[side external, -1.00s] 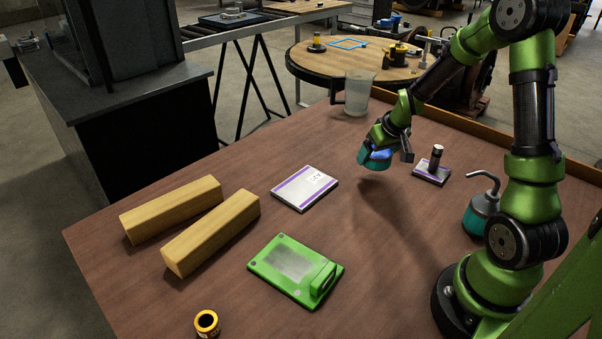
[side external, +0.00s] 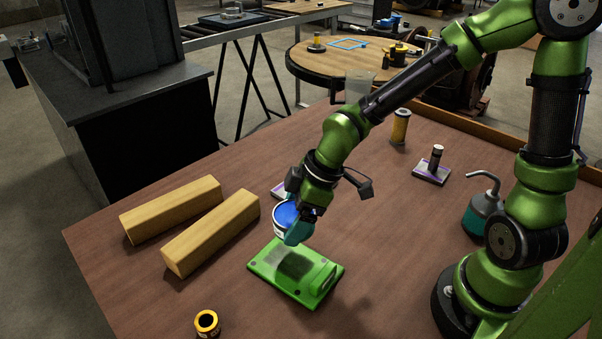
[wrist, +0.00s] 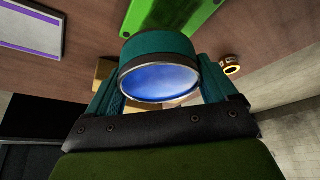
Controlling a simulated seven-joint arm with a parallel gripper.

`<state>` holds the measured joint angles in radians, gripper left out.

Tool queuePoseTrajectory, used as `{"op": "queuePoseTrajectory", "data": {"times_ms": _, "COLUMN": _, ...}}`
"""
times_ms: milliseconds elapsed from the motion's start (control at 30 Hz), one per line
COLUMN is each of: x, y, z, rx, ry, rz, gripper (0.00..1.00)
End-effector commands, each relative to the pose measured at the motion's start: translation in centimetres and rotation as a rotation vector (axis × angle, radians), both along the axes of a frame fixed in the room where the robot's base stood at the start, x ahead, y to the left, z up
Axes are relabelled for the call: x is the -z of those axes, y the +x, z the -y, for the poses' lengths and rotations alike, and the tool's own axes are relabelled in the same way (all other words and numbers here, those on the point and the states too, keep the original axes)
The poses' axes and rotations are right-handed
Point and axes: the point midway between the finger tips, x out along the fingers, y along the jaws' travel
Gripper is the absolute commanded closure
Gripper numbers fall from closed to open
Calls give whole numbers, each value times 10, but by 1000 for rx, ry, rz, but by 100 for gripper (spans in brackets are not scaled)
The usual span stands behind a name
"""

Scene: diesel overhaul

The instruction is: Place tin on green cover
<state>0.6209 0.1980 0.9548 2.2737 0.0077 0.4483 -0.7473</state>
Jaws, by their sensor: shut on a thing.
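The tin (side external: 284,213) has a blue round face with a pale rim and is partly hidden by my gripper in the side view. In the wrist view the tin (wrist: 158,82) sits between teal fingers, its blue face toward the camera. My gripper (side external: 291,226) is shut on it and holds it in the air above the far edge of the green cover. The green cover (side external: 265,269) lies flat on the table, with a raised handle-like part at its right end and a dark shadow on its middle. Part of it shows in the wrist view (wrist: 165,14).
Two wooden blocks (side external: 212,233) lie left of the cover. A yellow-black ring part (side external: 207,323) stands at the front. A purple-edged flat box (side external: 278,191) is mostly hidden behind my gripper.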

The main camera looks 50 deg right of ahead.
Motion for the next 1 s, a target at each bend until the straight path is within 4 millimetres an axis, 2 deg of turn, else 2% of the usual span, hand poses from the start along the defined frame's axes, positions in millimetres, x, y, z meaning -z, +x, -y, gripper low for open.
{"op": "queuePoseTrajectory", "data": {"times_ms": 33, "x": -1, "y": -7, "z": -9, "rx": -55, "ry": 2, "rz": -1, "gripper": 59}}
{"op": "queuePoseTrajectory", "data": {"times_ms": 133, "x": -1, "y": -19, "z": -22, "rx": -152, "ry": 1, "rz": 0, "gripper": 59}}
{"op": "queuePoseTrajectory", "data": {"times_ms": 267, "x": 4, "y": -21, "z": -22, "rx": -193, "ry": 4, "rz": -1, "gripper": 59}}
{"op": "queuePoseTrajectory", "data": {"times_ms": 500, "x": 34, "y": -21, "z": -22, "rx": -202, "ry": 2, "rz": -3, "gripper": 59}}
{"op": "queuePoseTrajectory", "data": {"times_ms": 667, "x": 46, "y": -21, "z": -22, "rx": -201, "ry": 2, "rz": -1, "gripper": 59}}
{"op": "queuePoseTrajectory", "data": {"times_ms": 833, "x": 70, "y": -21, "z": -22, "rx": -200, "ry": 3, "rz": -4, "gripper": 59}}
{"op": "queuePoseTrajectory", "data": {"times_ms": 1000, "x": 81, "y": -21, "z": -21, "rx": -200, "ry": 1, "rz": 0, "gripper": 59}}
